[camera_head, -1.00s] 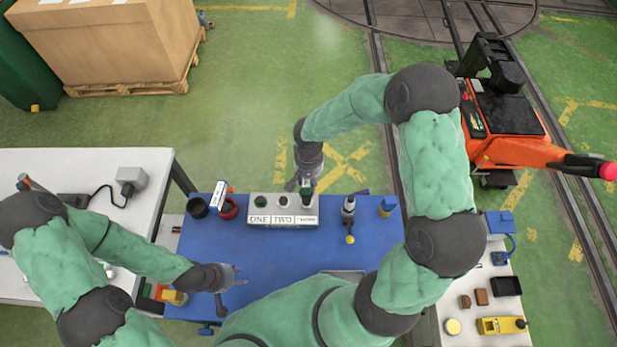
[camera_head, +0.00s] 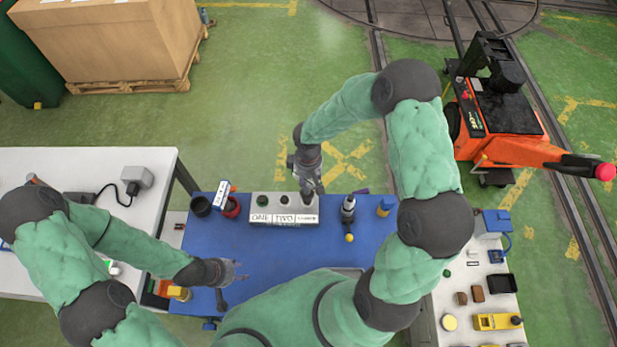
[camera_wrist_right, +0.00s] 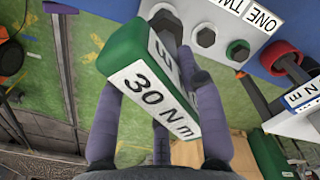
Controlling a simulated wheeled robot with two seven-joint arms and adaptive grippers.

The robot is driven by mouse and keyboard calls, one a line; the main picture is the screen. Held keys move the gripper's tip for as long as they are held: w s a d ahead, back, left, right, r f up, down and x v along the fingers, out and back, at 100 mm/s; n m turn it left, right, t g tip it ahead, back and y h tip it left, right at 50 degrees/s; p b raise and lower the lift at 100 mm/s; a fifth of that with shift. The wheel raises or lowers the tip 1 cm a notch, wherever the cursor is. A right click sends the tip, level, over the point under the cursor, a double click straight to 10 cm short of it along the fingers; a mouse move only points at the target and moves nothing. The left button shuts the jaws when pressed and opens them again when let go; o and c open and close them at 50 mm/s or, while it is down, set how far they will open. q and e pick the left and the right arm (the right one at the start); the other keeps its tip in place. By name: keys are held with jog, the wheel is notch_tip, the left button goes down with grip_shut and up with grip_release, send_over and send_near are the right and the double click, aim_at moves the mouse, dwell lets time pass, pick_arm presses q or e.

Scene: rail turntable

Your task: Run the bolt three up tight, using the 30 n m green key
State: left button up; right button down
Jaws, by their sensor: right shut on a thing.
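The green key (camera_wrist_right: 125,55), labelled "30 N m", is held in my right gripper (camera_wrist_right: 160,130). In the head view my right gripper (camera_head: 312,190) is over the right end of the bolt block (camera_head: 268,219) and mostly hides the key. The block also shows in the right wrist view (camera_wrist_right: 222,14), marked ONE and TWO. The key is over the third position, whose bolt is largely hidden; I cannot tell whether it is seated. My left gripper (camera_head: 236,282) is open and empty above the blue table's left side.
The blue table (camera_head: 300,245) has clear room before the block. White benches flank the table.

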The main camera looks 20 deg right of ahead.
pick_arm(q)
jog(key=shift+r, duration=0.25)
pick_arm(e)
jog(key=shift+n, duration=0.6)
jog(key=n+p, duration=0.1)
jog(key=n, duration=0.1)
jog(key=n+p, duration=0.1)
jog(key=n, duration=0.2)
jog(key=shift+w+a+r+p, duration=0.1)
jog(key=shift+a+r+p, duration=0.1)
jog(key=shift+p, duration=0.15)
jog(key=n+p, duration=0.2)
jog(key=n, duration=0.3)
jog(key=shift+a, duration=0.1)
jog(key=shift+w+f+n+p, duration=0.15)
jog(key=shift+n+p, duration=0.3)
jog(key=shift+n, duration=0.55)
pick_arm(q)
notch_tip(320, 180, up, 5)
jog(key=shift+r, duration=0.2)
jog(key=shift+f+b, duration=2.1)
pick_arm(e)
jog(key=shift+f, duration=2.15)
